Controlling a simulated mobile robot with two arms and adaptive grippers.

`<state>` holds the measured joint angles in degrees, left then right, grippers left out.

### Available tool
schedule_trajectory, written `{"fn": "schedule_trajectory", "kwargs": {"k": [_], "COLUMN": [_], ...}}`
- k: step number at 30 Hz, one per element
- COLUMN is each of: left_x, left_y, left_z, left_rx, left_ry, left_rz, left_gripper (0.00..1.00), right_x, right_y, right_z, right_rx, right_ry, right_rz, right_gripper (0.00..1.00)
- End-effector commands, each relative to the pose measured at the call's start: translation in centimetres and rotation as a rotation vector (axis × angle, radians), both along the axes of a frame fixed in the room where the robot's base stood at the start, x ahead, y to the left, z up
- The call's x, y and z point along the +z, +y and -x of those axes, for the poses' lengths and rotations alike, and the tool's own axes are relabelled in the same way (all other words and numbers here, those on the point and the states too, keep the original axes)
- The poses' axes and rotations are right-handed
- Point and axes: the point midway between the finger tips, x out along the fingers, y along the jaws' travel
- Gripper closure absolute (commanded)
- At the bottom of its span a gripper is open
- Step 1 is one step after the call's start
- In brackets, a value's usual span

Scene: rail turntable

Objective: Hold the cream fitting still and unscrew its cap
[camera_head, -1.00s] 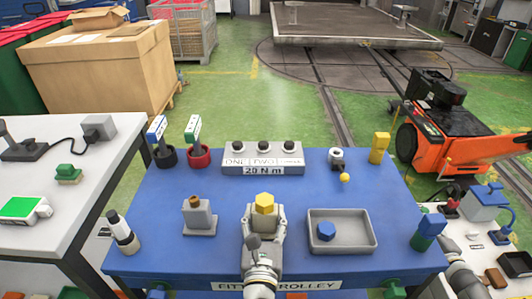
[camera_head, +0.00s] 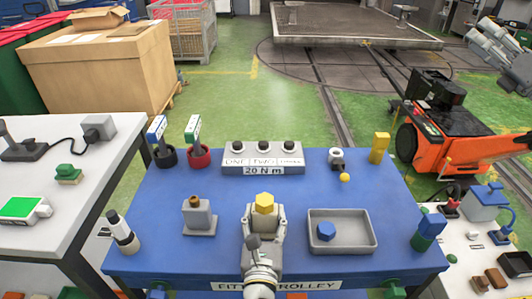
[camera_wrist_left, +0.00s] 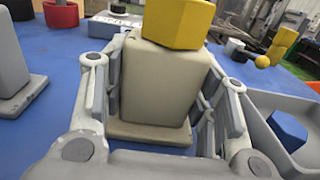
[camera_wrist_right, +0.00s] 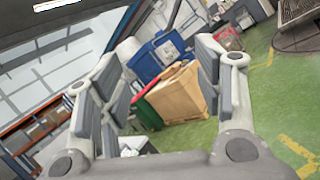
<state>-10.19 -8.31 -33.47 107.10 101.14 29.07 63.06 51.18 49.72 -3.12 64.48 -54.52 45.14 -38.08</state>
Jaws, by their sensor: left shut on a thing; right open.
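The cream fitting (camera_wrist_left: 160,85) is an upright block on a wider foot, on the blue trolley top. Its yellow hexagonal cap (camera_head: 264,203) sits on top; in the left wrist view the cap (camera_wrist_left: 180,20) is cut off by the upper edge. My left gripper (camera_head: 264,218) is shut on the fitting's body, one finger on each side, below the cap. My arm hides part of the fitting in the head view. My right gripper (camera_head: 486,38) is open and empty, raised at the upper right, far from the fitting.
A grey tray (camera_head: 342,246) holding a blue hexagonal cap (camera_head: 326,231) lies right of the fitting. A grey fitting with a brown stub (camera_head: 198,216) stands to its left. A labelled block (camera_head: 262,158) with several dark knobs is behind. A yellow piece (camera_head: 379,148) stands at the back right.

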Motion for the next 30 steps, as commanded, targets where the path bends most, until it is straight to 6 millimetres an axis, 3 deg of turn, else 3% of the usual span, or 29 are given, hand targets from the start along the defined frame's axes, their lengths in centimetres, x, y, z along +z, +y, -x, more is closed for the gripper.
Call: {"fn": "schedule_trajectory", "kwargs": {"k": [1,3,9,12,16,18,20,24,30], "left_x": [0.0,0.0,0.0,0.0,0.0,0.0,0.0,0.0,0.0], "left_y": [0.0,0.0,0.0,0.0,0.0,0.0,0.0,0.0,0.0], "left_z": [0.0,0.0,0.0,0.0,0.0,0.0,0.0,0.0,0.0], "left_rx": [0.0,0.0,0.0,0.0,0.0,0.0,0.0,0.0,0.0], "left_ry": [0.001,0.001,0.001,0.001,0.001,0.001,0.0,-0.001,0.0], "left_rz": [0.0,0.0,0.0,0.0,0.0,0.0,0.0,0.0,0.0], "left_gripper": [0.9,0.9,0.9,0.9,0.9,0.9,0.9,0.9,0.9], "right_x": [3.3,7.2,17.1,20.9,24.0,24.2,22.9,18.7,12.0], "right_y": [0.1,0.4,0.8,1.2,2.7,5.1,8.5,15.4,24.9], "right_z": [1.3,3.1,9.6,13.0,16.3,16.4,15.0,11.7,8.8], "right_rx": [-0.01,-0.029,-0.126,-0.187,-0.239,-0.219,-0.146,0.036,0.304], "right_ry": [-0.058,-0.13,-0.326,-0.405,-0.474,-0.483,-0.468,-0.415,-0.337], "right_rz": [0.076,0.185,0.515,0.674,0.881,0.997,1.086,1.199,1.33], "right_gripper": [0.39,0.39,0.39,0.39,0.39,0.39,0.39,0.39,0.39]}}
